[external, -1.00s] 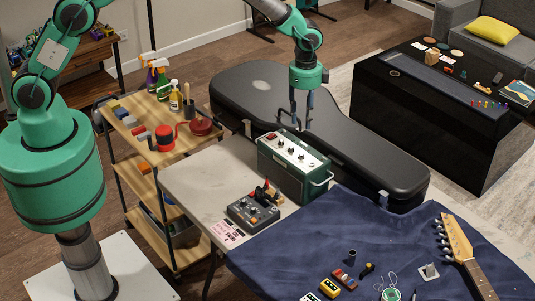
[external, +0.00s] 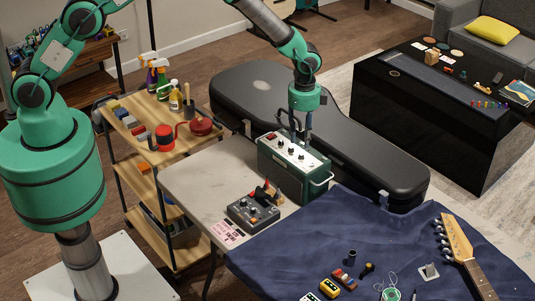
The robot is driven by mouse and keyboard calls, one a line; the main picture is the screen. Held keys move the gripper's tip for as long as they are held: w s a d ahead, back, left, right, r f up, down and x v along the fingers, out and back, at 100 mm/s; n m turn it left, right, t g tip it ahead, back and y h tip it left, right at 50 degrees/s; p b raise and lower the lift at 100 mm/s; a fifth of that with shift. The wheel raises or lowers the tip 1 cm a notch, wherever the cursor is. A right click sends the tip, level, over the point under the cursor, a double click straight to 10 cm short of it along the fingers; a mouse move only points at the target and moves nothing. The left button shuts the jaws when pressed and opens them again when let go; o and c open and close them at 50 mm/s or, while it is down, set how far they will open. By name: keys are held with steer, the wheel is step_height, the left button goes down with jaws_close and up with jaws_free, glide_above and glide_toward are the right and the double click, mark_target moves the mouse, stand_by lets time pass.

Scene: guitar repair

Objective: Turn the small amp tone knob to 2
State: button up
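The small amp (external: 281,177) is a dark green box with a silver top panel, standing on the back part of the table. Its top panel carries a red switch and a row of small black knobs; their labels and settings are too small to read. My gripper (external: 298,141) points straight down over the knob row, its fingertips at or just above the panel's middle-right part. The fingers look close together. I cannot tell whether they touch or hold a knob, as they cover that spot.
A black guitar case (external: 350,150) lies right behind the amp. A grey multi-knob pedal unit (external: 252,213) sits in front of it. A blue cloth (external: 320,240) with small parts and a guitar neck (external: 459,240) covers the right side. A wooden cart (external: 150,118) stands left.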

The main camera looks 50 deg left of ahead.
mark_target(301, 154)
steer(key=shift+f, duration=3.1)
steer(key=shift+c, duration=0.5)
jaws_close()
